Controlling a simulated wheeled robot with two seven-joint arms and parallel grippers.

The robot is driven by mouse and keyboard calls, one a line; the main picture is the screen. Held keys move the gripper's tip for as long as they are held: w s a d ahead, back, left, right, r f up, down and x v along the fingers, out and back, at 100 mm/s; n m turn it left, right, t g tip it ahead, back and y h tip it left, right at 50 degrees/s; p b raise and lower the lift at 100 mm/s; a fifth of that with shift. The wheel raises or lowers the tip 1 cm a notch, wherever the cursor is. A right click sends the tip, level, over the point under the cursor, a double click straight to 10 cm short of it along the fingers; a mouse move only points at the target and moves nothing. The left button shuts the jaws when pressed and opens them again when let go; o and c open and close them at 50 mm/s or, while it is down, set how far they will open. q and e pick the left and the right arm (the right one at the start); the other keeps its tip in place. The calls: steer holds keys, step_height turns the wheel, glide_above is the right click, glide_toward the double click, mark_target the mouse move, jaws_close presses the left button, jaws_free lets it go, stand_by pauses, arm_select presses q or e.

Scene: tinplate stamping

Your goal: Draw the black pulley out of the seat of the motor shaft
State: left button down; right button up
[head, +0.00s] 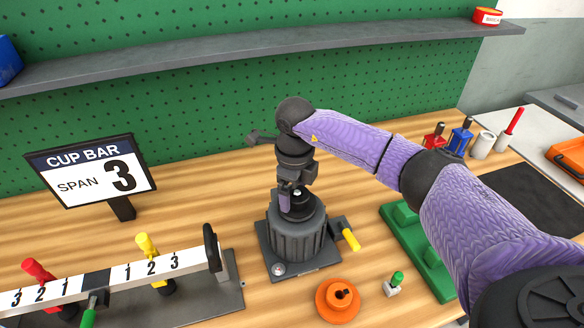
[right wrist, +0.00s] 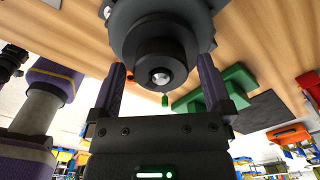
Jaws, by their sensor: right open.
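The black pulley (head: 309,211) sits on top of the grey ribbed motor (head: 297,240), with the bright shaft end showing at its centre. In the right wrist view the pulley (right wrist: 150,48) fills the top middle, with the motor body (right wrist: 125,14) behind it. My right gripper (head: 293,201) points down over the motor. In the right wrist view its two purple fingers (right wrist: 162,66) stand open, one on each side of the pulley, with visible gaps between fingers and pulley. In the head view the gripper hides part of the pulley. My left gripper is not in view.
The motor stands on a dark base plate with a yellow handle (head: 350,239). An orange disc (head: 338,299) and a green-topped piece (head: 393,284) lie in front. A green block (head: 425,250) is at right, the numbered bar (head: 145,269) and CUP BAR sign (head: 92,177) at left.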

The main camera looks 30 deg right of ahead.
steer(key=shift+f, duration=0.55)
steer(key=shift+r, duration=0.1)
jaws_close()
